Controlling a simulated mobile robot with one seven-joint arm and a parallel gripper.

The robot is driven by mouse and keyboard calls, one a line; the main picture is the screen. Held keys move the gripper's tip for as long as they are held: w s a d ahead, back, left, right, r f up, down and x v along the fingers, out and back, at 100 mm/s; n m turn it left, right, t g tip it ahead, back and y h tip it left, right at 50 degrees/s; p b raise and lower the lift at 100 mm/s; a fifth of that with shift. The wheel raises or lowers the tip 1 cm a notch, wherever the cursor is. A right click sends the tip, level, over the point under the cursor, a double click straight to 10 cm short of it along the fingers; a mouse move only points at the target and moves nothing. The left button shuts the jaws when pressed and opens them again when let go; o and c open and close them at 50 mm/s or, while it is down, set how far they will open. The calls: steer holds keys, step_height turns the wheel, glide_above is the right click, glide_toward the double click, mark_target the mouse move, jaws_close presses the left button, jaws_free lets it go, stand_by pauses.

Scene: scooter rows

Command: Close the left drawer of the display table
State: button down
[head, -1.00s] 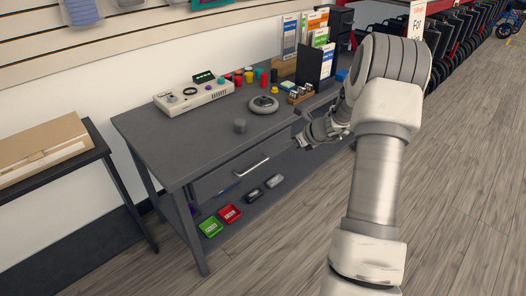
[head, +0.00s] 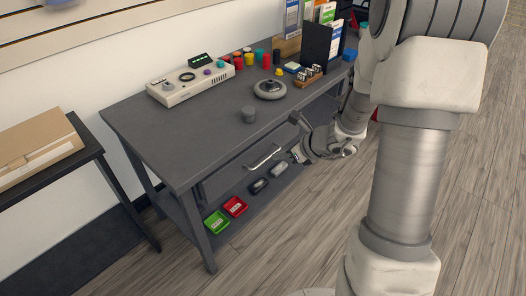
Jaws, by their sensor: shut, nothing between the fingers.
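The display table (head: 175,130) is dark grey and stands in the middle of the head view. Its left drawer (head: 236,165) is under the front edge of the top, with a pale bar handle (head: 263,157). How far the drawer stands out from the table is hard to tell from this angle. My gripper (head: 297,154) is shut and empty, just right of the handle and in front of the table's front side. A small gap seems to separate it from the handle. My wrist and forearm hide the table's right end.
Green (head: 216,222) and red (head: 235,207) trays lie on the lower shelf. A side table (head: 95,150) stands left. Open wooden floor lies in front.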

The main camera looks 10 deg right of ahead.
mark_target(246, 156)
steer(key=b+x, duration=0.1)
steer(key=x, duration=0.3)
steer(key=w+r+b+x, duration=0.1)
steer(key=x, duration=0.3)
steer(key=a+b+x, duration=0.1)
steer(key=x, duration=0.3)
steer(key=shift+w+r+b, duration=0.15)
steer(key=shift+r+b, duration=0.2)
steer(key=shift+w+a, duration=0.3)
steer(key=shift+w, duration=0.05)
